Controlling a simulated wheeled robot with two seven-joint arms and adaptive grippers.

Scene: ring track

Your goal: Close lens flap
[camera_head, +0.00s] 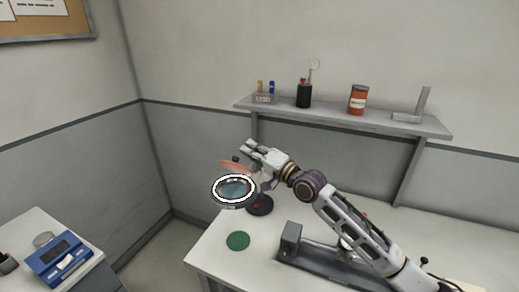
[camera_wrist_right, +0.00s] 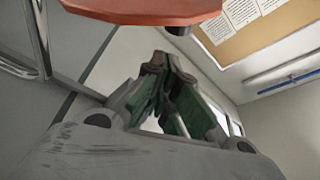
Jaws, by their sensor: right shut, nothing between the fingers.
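The magnifier lamp has a round lens head with a lit white ring (camera_head: 217,198) and stands at the table's far left corner. Its translucent reddish lens flap (camera_head: 232,165) is raised off the lens, which is uncovered. A small dark knob shows at the flap's edge. My right gripper (camera_head: 245,147) is shut and empty, close to the flap at its upper right in the head view. In the right wrist view the red flap (camera_wrist_right: 150,12) crosses the top, beyond my shut green-padded fingers (camera_wrist_right: 168,75). Contact cannot be told. My left gripper is out of view.
The white table (camera_head: 215,248) bears a green disc (camera_head: 238,241) and a grey fixture (camera_head: 290,241). A wall shelf (camera_head: 340,121) behind holds a red can (camera_head: 358,100), a dark cup and small items. A blue scale (camera_head: 62,262) sits on a separate table at left.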

